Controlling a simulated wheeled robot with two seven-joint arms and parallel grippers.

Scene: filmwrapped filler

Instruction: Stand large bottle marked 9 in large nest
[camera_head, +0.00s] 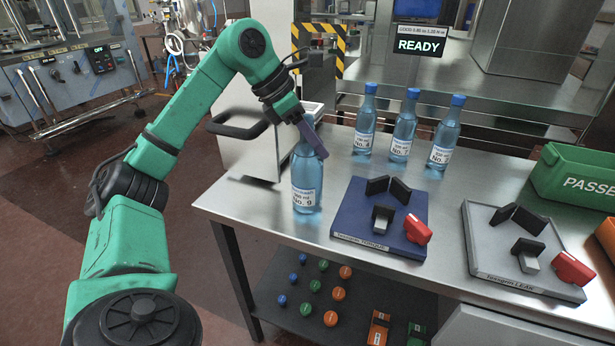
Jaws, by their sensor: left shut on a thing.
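The blue bottle marked No. 9 (307,180) is upright over the left part of the metal table, left of the blue fixture. I cannot tell whether its base touches the table. My left gripper (312,135) is shut on its upper part, and the fingers hide much of the neck and cap. The blue fixture (350,238), with a label ending in TORQUE, has black angled blocks and a red part; its nest is empty. A grey fixture (483,235), labelled LEAK, stands to its right, also empty. I cannot tell from the labels which is the large nest. My right gripper is not in view.
Three more blue bottles stand behind the fixtures: one (365,122) at left, one (404,128) in the middle, one (444,135) at right. A green PASSED crate (570,168) is at the right edge. A READY display (418,45) hangs behind. Colored caps lie on the lower shelf (270,300).

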